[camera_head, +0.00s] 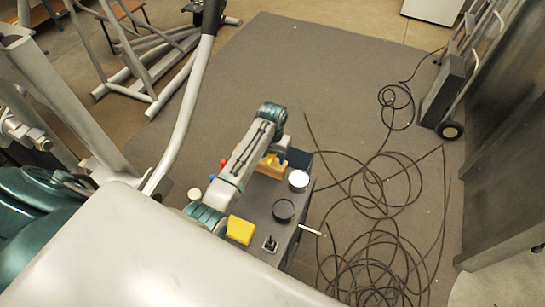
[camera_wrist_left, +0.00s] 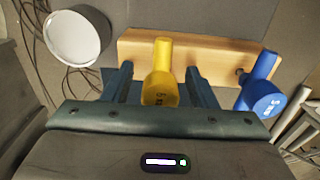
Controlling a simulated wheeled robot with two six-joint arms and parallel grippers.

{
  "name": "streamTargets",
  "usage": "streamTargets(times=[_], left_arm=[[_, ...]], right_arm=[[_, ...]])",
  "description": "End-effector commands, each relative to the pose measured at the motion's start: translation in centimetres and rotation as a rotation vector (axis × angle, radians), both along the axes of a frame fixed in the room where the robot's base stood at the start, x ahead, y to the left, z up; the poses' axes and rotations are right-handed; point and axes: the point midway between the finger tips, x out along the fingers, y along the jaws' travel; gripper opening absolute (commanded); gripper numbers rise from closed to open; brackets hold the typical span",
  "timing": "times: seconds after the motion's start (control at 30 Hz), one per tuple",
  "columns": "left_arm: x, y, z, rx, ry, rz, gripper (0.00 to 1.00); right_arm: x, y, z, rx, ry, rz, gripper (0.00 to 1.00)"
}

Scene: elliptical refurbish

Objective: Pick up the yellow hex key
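The yellow hex key (camera_wrist_left: 162,75) has a stubby yellow handle and stands at a wooden block (camera_wrist_left: 215,56) in the left wrist view. My left gripper (camera_wrist_left: 158,76) is open, with one dark finger on each side of the yellow handle and a gap on both sides. A blue-handled tool (camera_wrist_left: 260,82) stands at the right end of the same block, outside the fingers. In the head view my left gripper (camera_head: 281,152) is over the wooden block (camera_head: 270,170) on a dark cart; the arm partly hides that spot. My right gripper is not in view.
The dark cart (camera_head: 262,208) also holds a white round container (camera_head: 298,180), a black round container (camera_head: 284,210) and a yellow object (camera_head: 240,230). Loose cables (camera_head: 375,200) cover the floor to the right. A hand truck (camera_head: 455,90) stands at the far right.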

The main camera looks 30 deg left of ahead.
Motion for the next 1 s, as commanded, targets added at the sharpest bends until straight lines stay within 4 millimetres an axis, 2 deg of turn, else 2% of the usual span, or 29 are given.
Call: streamTargets(times=[0.03, 0.2, 0.27, 0.57, 0.67, 0.9, 1.0], left_arm=[[0.0, 0.0, 0.0, 0.000, 0.000, 0.000, 0.42], [0.0, 0.0, 0.0, 0.000, 0.000, 0.000, 0.09], [0.0, 0.0, 0.0, 0.000, 0.000, 0.000, 0.00], [0.1, 0.0, 0.5, 0.000, -0.002, 0.000, 0.00], [0.1, 0.0, 1.8, 0.001, -0.006, 0.000, 0.00], [0.2, 0.0, 6.6, 0.001, -0.006, 0.000, 0.00], [0.1, 0.0, 8.6, 0.000, -0.004, -0.001, 0.00]], right_arm=[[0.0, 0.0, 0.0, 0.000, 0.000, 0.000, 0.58], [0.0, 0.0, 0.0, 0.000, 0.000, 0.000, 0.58], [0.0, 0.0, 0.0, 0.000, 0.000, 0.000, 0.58], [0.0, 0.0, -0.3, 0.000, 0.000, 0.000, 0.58], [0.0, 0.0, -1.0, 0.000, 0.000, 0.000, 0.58], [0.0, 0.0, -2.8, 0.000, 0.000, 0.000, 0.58], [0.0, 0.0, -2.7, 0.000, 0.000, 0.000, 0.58]])
